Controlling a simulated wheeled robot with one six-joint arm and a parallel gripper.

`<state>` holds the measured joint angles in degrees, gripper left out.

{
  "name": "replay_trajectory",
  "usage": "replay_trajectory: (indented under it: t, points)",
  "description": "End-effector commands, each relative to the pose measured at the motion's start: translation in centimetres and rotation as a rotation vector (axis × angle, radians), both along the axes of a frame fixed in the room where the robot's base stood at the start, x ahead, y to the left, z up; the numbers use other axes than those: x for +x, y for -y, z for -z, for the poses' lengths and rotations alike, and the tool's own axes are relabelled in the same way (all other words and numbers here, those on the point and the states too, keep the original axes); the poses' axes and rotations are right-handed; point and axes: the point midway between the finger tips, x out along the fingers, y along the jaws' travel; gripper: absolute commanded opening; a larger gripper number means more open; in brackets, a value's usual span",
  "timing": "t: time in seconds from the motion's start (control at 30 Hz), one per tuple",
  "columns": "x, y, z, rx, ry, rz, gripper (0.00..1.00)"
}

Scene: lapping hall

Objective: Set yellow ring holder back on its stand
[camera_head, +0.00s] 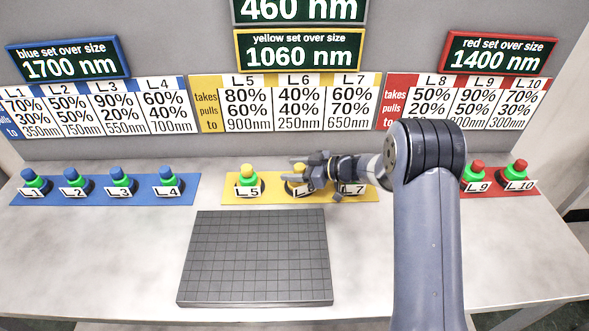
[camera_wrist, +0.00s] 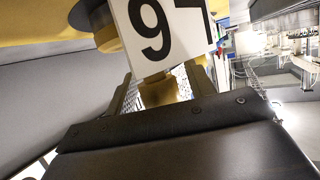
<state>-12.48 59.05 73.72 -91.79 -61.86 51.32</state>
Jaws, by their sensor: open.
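Yellow-topped ring holder L 5 (camera_head: 248,176) stands upright on the yellow mat (camera_head: 232,195). Holder L 6 (camera_head: 299,169) stands to its right, partly hidden by my gripper (camera_head: 293,169). Label L 7 (camera_head: 353,188) shows under my arm; most of its holder is hidden. In the wrist view, the L 6 label (camera_wrist: 158,32) is upside down, with a dark round base (camera_wrist: 88,14) and the yellow mat (camera_wrist: 40,18) behind. My gripper (camera_wrist: 163,84) is open, its fingers on either side of a yellow knob (camera_wrist: 158,90). Contact cannot be told.
A dark gridded plate (camera_head: 255,258) lies in front of the yellow mat. Blue-topped holders stand on a blue mat (camera_head: 100,198) at left, red-topped ones on a red mat (camera_head: 525,190) at right. Signs (camera_head: 300,50) and percentage cards stand behind. The front left bench is clear.

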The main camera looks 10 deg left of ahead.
Motion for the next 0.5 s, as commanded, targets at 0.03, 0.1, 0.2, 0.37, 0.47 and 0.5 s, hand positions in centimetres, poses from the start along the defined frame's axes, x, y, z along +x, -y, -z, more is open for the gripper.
replay_trajectory:
  t: [0.03,0.1,0.2,0.37,0.47,0.5]
  points:
    - [0.0,0.0,0.0,0.0,0.0,0.0,0.51]
    - [0.0,0.0,0.0,0.0,0.0,0.0,0.51]
    - [0.0,0.0,-0.5,0.001,0.002,0.0,0.51]
    - [-0.2,2.3,-1.1,0.001,0.001,0.004,0.51]
    - [-0.5,4.4,-1.9,0.001,0.001,0.005,0.51]
    - [-0.6,5.2,-2.2,0.001,0.003,0.004,0.51]
